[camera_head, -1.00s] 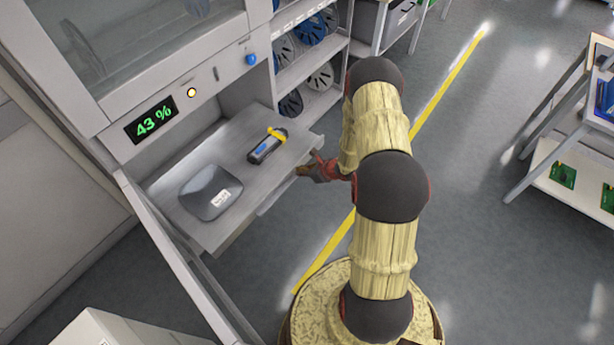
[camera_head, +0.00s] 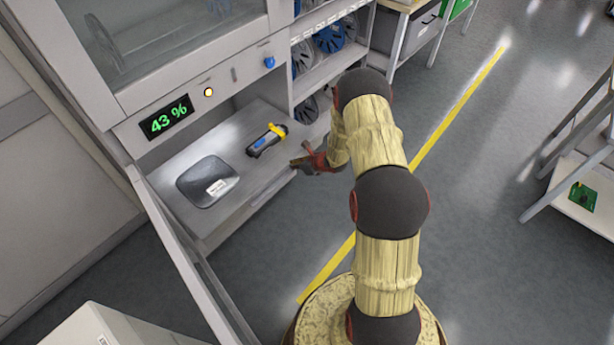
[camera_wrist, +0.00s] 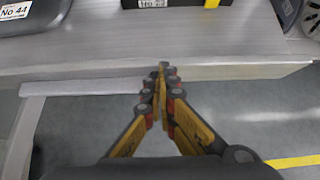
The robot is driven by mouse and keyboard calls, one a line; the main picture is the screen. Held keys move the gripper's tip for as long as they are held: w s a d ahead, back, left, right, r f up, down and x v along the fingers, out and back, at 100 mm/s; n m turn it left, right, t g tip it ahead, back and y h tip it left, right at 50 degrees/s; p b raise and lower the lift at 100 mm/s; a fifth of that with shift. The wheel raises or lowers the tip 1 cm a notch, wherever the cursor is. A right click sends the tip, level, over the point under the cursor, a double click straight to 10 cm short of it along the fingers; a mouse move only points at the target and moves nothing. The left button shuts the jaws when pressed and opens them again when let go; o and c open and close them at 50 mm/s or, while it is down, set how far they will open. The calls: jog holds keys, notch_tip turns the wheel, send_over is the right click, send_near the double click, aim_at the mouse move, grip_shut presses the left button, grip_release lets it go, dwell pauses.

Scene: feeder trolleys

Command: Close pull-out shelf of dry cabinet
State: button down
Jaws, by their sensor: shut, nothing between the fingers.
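The dry cabinet (camera_head: 230,75) stands at the left in the head view, with a green 43 % display. Its pull-out shelf (camera_head: 225,218) juts a little from the opening below the display. A dark flat case (camera_head: 207,181) and a dark handheld device with a yellow strap (camera_head: 266,140) lie on it. My gripper (camera_head: 296,163) is at the shelf's front edge, near its right end. In the wrist view my gripper (camera_wrist: 163,70) is shut and empty, its tips at the shelf's front edge (camera_wrist: 225,72); touching seems likely but is not certain.
An open cabinet door (camera_head: 185,260) stands at the lower left. Shelves with reels (camera_head: 330,40) stand behind, to the right of the cabinet. A trolley with a green board (camera_head: 583,195) stands at the far right. The grey floor with a yellow line (camera_head: 450,110) is clear between.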

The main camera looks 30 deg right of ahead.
jog(key=w+a, duration=0.2)
jog(key=w, duration=0.5)
jog(key=w+a, duration=0.3)
jog(key=w, duration=0.5)
jog(key=w+a, duration=0.2)
jog(key=w, duration=0.6)
jog(key=shift+a+f, duration=0.1)
jog(key=shift+a, duration=0.15)
jog(key=shift+s, duration=0.1)
